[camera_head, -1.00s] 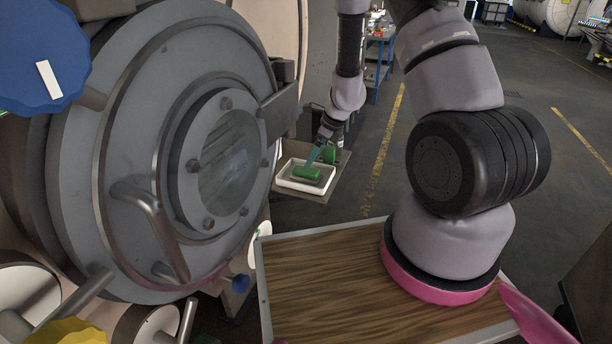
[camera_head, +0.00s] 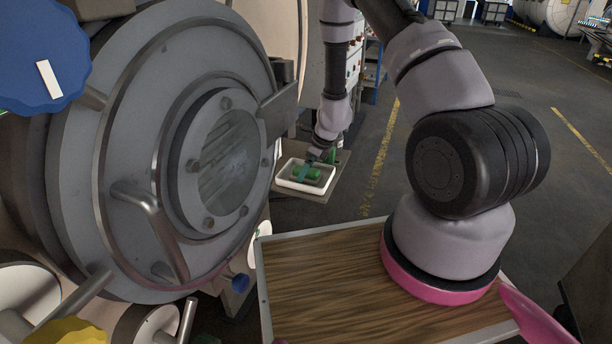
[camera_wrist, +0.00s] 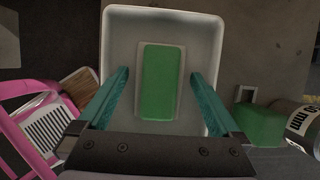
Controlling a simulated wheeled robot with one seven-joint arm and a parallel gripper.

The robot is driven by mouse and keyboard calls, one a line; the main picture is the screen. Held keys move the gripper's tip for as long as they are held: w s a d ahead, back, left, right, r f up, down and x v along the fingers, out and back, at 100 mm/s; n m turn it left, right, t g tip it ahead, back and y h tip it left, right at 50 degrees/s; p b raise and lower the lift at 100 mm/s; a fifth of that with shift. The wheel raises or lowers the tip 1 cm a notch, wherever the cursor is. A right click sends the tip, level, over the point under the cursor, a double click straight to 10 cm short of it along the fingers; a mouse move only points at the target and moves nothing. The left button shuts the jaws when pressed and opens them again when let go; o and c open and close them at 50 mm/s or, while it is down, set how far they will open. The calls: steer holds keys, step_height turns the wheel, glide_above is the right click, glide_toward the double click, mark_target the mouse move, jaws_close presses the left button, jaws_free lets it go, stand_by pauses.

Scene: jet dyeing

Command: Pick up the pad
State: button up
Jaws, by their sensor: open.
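The pad is a green block with a pale border (camera_wrist: 161,82), lying flat in a white tray (camera_wrist: 122,28) in the wrist view. In the head view the green pad (camera_head: 306,172) shows small in the white tray (camera_head: 291,186) at the middle of the picture, partly covered by my gripper. My gripper (camera_wrist: 162,75) is open, with one teal finger on each side of the pad and a gap on both sides. In the head view my gripper (camera_head: 306,165) is over the tray. I cannot tell the exact height of the fingertips above the pad.
A green object (camera_wrist: 258,124) and a grey cylinder marked "mm" (camera_wrist: 305,125) lie right of the tray in the wrist view. The tray stands on a small shelf (camera_head: 337,166) beside the large round machine door (camera_head: 150,130). Open floor (camera_head: 375,165) lies to the right.

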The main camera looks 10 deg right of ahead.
steer(key=shift+f, duration=0.2)
steer(key=c, duration=1.3)
steer(key=shift+r, duration=0.15)
step_height(320, 180, up, 10)
steer(key=shift+r, duration=0.1)
steer(key=o, duration=0.7)
steer(key=c, duration=0.5)
steer(key=shift+s, duration=0.15)
